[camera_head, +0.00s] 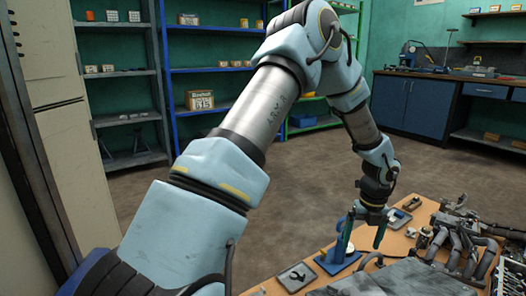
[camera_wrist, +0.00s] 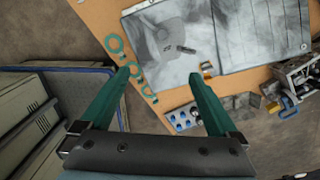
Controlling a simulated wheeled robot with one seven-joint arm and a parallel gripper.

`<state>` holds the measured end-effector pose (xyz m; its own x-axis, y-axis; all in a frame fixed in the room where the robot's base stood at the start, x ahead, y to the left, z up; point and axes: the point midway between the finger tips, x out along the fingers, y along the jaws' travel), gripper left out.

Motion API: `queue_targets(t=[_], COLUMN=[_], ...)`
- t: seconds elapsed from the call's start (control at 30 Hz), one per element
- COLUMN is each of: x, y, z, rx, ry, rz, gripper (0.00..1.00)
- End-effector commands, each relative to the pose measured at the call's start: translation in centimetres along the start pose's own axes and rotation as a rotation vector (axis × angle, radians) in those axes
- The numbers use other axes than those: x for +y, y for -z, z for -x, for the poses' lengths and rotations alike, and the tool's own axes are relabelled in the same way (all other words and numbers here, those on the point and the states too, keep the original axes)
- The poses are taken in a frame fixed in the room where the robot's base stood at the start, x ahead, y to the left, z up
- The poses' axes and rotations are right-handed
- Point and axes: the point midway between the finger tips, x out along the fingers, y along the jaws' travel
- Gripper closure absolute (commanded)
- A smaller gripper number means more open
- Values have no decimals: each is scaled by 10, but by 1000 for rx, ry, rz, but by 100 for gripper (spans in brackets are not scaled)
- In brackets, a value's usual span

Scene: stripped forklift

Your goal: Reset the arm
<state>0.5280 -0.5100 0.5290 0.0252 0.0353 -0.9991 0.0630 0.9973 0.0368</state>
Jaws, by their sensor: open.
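My arm reaches out over a brown worktable (camera_head: 425,212) at the lower right of the head view. My gripper (camera_head: 364,240) points down above the table, near a blue stand-like object (camera_head: 338,258). In the wrist view, the two green fingers of my gripper (camera_wrist: 163,76) are spread wide apart, with nothing between them. The gripper is open and empty. The head view shows the fingers small, and I cannot tell their exact height above the table.
A grey sheet (camera_wrist: 225,35) lies on the table, with green rings (camera_wrist: 132,68) beside it. Dark metal engine parts (camera_head: 465,240) crowd the table's right side. A small tray (camera_head: 297,277) lies at the front left. Shelves (camera_head: 205,70) line the back wall; open floor (camera_head: 300,170) lies between.

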Motion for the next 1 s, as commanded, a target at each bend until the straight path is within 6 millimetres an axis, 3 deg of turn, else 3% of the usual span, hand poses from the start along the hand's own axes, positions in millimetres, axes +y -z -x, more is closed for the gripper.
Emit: queue_targets(t=[0.03, 0.27, 0.47, 0.6, 0.8, 0.97, 1.0], x=[26, 133, 220, 272, 322, 350, 349], y=[-6, -12, 5, 28, 63, 91, 88], z=[13, 56, 88, 106, 121, 128, 145], rx=[-7, -24, -31, -22, 17, 72, 70], ry=[-5, -2, 31, 70, 133, 190, 186], rz=[161, 946, 1656, 2148, 2731, 3132, 3118], gripper=[4, 4, 4, 4, 4, 4, 4])
